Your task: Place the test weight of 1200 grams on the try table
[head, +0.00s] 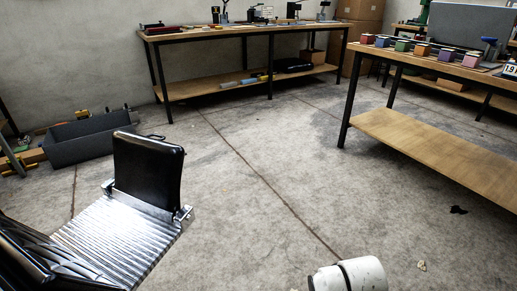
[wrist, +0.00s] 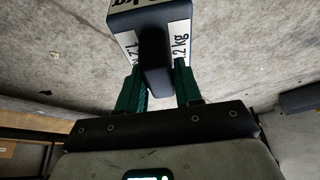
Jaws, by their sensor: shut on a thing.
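The test weight (wrist: 153,18) shows in the wrist view as a dark block with white labels; one reads "1.2 kg". My gripper (wrist: 159,66) has its two green fingers shut on the narrow dark part of the weight, one on each side. The weight is held clear of other things in that view, with grey floor behind it. The head view shows neither the gripper nor the weight. No table there is marked as the try table.
A wooden bench (head: 443,66) at right carries a row of coloured blocks (head: 422,49) and a grey panel. Another bench (head: 240,31) with tools stands along the back wall. A barber chair (head: 149,172) and a dark bin (head: 90,140) are at left. Open floor lies between.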

